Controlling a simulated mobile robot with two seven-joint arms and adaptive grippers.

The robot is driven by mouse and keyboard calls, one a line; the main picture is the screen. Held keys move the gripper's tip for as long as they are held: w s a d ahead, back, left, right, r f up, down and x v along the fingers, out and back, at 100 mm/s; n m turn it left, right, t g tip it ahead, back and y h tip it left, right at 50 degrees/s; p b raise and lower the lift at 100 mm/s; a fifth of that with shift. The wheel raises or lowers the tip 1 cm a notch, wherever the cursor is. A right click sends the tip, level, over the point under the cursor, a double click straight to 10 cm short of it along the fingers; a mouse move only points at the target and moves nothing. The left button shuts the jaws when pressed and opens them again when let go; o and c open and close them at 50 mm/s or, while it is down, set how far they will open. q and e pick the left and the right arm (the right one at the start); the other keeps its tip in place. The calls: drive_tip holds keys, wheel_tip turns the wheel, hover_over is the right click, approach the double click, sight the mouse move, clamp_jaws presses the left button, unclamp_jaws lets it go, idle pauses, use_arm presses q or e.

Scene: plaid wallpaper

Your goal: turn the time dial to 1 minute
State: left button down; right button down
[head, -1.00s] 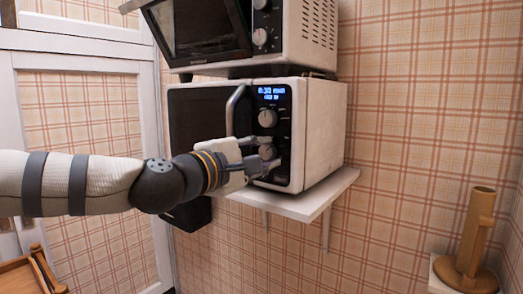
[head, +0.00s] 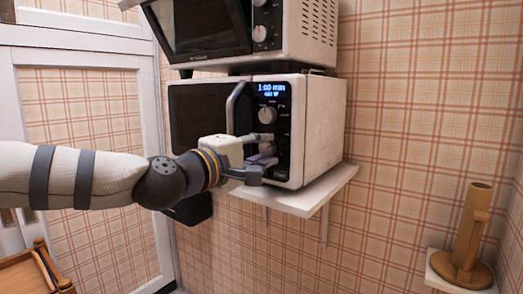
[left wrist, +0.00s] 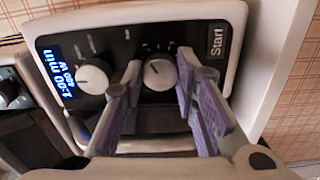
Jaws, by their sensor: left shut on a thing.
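The lower microwave (head: 316,125) stands on a white wall shelf, and its blue display (head: 272,89) reads 1:00 min. The same display shows sideways in the left wrist view (left wrist: 58,73). My left gripper (head: 263,158) reaches the control panel from the left and is shut on the lower dial, the time dial (left wrist: 158,76). Its two fingers (left wrist: 160,68) lie on either side of this round knob in the left wrist view. In the head view the fingers mostly hide the knob. The upper dial (head: 267,115) is free of the gripper. My right gripper is out of view.
A second microwave (head: 318,30) stands on top of the lower one. The door handle (head: 235,106) is just left of the panel. The shelf (head: 310,199) juts out below. A wooden holder (head: 470,228) stands on a ledge at the right.

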use_arm(q)
drive_tip(key=c, duration=1.3)
unclamp_jaws()
drive_tip(key=shift+s+a, duration=0.1)
drive_tip(key=v, duration=1.1)
drive_tip(key=shift+s+a, duration=0.2)
drive_tip(key=shift+s, duration=0.15)
